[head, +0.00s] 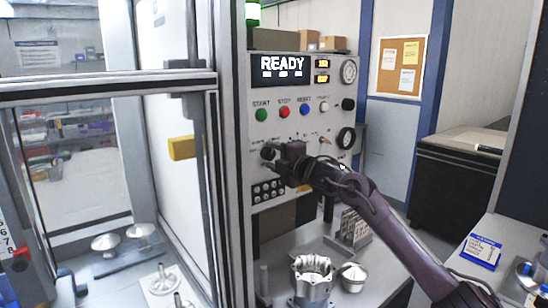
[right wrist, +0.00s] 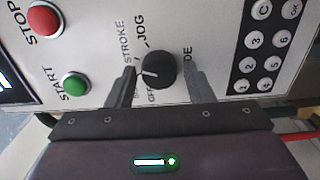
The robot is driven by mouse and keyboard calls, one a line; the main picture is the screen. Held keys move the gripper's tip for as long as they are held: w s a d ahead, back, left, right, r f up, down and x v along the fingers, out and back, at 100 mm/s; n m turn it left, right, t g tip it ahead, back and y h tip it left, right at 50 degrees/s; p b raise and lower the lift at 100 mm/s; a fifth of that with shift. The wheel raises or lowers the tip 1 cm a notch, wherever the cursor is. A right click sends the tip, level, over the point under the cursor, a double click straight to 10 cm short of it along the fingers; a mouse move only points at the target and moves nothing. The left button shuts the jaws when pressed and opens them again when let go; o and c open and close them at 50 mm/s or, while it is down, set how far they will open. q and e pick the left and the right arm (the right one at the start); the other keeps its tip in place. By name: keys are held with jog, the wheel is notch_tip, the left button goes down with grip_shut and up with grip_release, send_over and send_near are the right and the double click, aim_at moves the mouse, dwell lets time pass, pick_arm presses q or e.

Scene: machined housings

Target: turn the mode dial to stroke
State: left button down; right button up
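The mode dial (right wrist: 158,70) is a round black knob on the light control panel (head: 300,95). Its white mark faces left in the right wrist view, and I cannot tell for sure which label it lines up with. STROKE (right wrist: 126,42), JOG (right wrist: 140,28) and a partly hidden OFF (right wrist: 152,95) are printed around it. My right gripper (right wrist: 158,78) is open, with one finger on each side of the dial and small gaps showing. In the head view my right gripper (head: 272,158) is at the panel and covers the dial area. My left gripper is not in view.
Green start (right wrist: 75,85) and red stop (right wrist: 44,18) buttons are close to the left finger. A black keypad (right wrist: 262,45) lies to the right. The display (head: 282,68) reads READY. A metal housing (head: 312,280) stands on the table below. A glass-sided enclosure is to the left.

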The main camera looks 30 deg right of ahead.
jog(key=shift+o, duration=0.7)
jog(key=shift+s+f, duration=0.1)
jog(key=shift+s, duration=0.15)
jog(key=s+b, duration=0.4)
jog(key=s, duration=0.3)
jog(key=shift+d+b, duration=0.3)
jog(key=shift+s, duration=0.1)
